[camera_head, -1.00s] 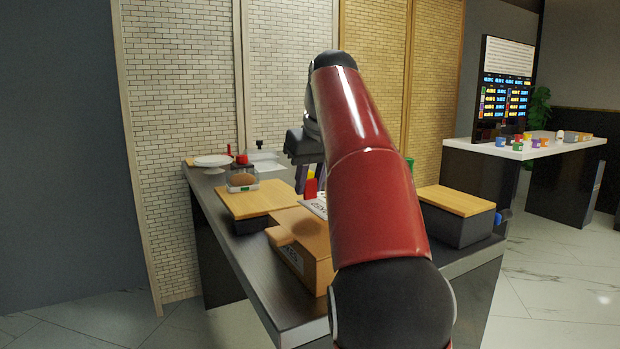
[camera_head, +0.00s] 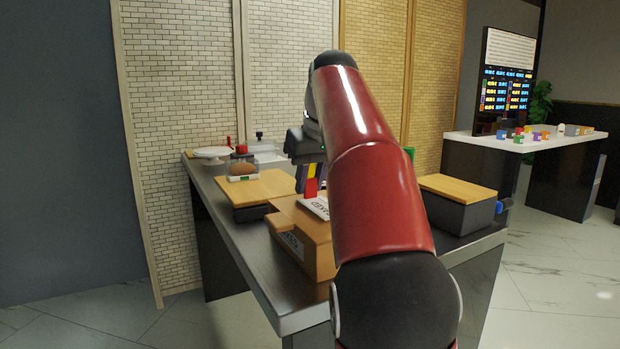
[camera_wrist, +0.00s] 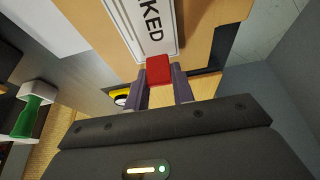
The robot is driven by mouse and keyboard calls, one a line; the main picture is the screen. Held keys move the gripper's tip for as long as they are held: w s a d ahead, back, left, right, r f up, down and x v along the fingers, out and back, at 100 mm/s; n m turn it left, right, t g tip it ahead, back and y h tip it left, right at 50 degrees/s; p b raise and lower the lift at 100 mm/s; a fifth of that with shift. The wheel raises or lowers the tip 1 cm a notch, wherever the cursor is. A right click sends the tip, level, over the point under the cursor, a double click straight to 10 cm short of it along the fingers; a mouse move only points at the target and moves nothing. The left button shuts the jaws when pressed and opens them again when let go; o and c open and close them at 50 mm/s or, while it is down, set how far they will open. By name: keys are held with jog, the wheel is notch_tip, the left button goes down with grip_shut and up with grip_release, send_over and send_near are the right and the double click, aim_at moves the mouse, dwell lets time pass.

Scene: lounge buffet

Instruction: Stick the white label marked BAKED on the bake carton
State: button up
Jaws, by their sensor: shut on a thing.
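The bake carton (camera_head: 312,247) is a tan box on the dark counter, with print on its front face. The white label (camera_head: 318,207) with black letters shows over the carton's top, partly hidden by my arm. In the wrist view the label (camera_wrist: 146,28) shows the letters "KED" and lies over the tan carton (camera_wrist: 230,12). My gripper (camera_head: 310,188) is above the carton, its purple fingers shut on a red tab (camera_wrist: 158,69) at the label's end. I cannot tell whether the label touches the carton.
A wood-topped box (camera_head: 255,188) stands left of the carton and another (camera_head: 458,194) to the right. A jar with brown contents (camera_head: 242,168) and a white plate (camera_head: 212,152) are at the back left. The counter's front-left strip (camera_head: 250,255) is clear.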

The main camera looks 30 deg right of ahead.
jog(key=shift+f, duration=0.35)
dwell(1.1)
jog(key=o, duration=0.9)
notch_tip(320, 180, up, 4)
jog(key=p, duration=0.4)
jog(key=shift+r+p, duration=0.25)
jog(key=shift+p, duration=0.1)
jog(key=shift+r, duration=0.8)
jog(key=shift+s, duration=0.1)
